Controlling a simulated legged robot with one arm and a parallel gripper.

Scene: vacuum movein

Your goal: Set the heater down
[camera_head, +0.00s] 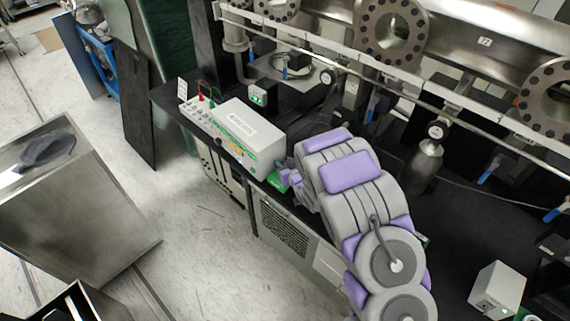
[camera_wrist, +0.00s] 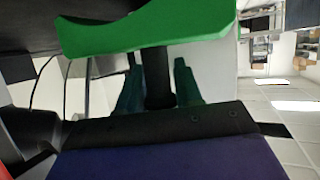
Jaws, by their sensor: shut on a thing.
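In the wrist view, a green curved part crosses the top and two dark green parts of my gripper (camera_wrist: 158,85) stand in front of a pale surface.
The black bench (camera_head: 445,245) holds metal pipework with flanges (camera_head: 393,28) along the back. A small white box (camera_head: 497,290) stands at the lower right. A metal cabinet (camera_head: 75,195) stands on the floor at left. Pale floor (camera_head: 205,240) is clear between cabinet and bench.

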